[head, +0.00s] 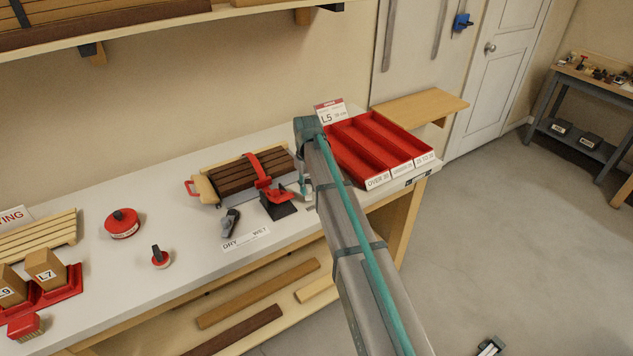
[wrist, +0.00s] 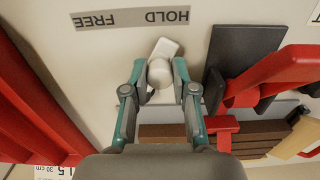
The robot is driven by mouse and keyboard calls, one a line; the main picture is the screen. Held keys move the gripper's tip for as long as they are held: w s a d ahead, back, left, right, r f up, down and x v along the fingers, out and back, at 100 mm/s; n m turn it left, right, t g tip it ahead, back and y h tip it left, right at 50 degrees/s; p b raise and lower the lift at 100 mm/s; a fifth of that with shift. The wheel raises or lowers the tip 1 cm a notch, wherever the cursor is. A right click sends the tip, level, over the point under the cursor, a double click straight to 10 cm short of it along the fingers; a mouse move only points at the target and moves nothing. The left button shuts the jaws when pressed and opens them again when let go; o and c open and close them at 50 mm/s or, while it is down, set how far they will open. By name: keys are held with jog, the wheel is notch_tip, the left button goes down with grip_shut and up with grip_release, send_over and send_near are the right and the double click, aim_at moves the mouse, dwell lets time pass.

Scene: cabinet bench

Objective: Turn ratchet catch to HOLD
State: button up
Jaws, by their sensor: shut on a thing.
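The ratchet catch (wrist: 165,47) is a pale lever with a round knob, seen in the wrist view between my fingertips. Its flat end points up and slightly right, toward the HOLD end of a grey label strip (wrist: 130,18). The strip reads upside down, with FREE at left and HOLD at right. My gripper (wrist: 160,75) is shut on the knob, one teal finger on each side. In the head view my gripper (head: 307,192) is low over the bench, right of the red clamp (head: 279,194); the catch cannot be made out there.
Brown slats (head: 235,178) lie under the red clamp's strap. A red divided tray (head: 371,146) stands close on the right. A dark block (wrist: 240,60) and red clamp parts are close right of my fingers. A DRY/WET label (head: 245,239) lies at the bench front.

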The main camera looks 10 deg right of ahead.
jog(key=shift+a, duration=0.35)
dwell(0.6)
jog(key=o, duration=0.8)
jog(key=shift+r+p, duration=2.75)
jog(key=shift+r, duration=1.75)
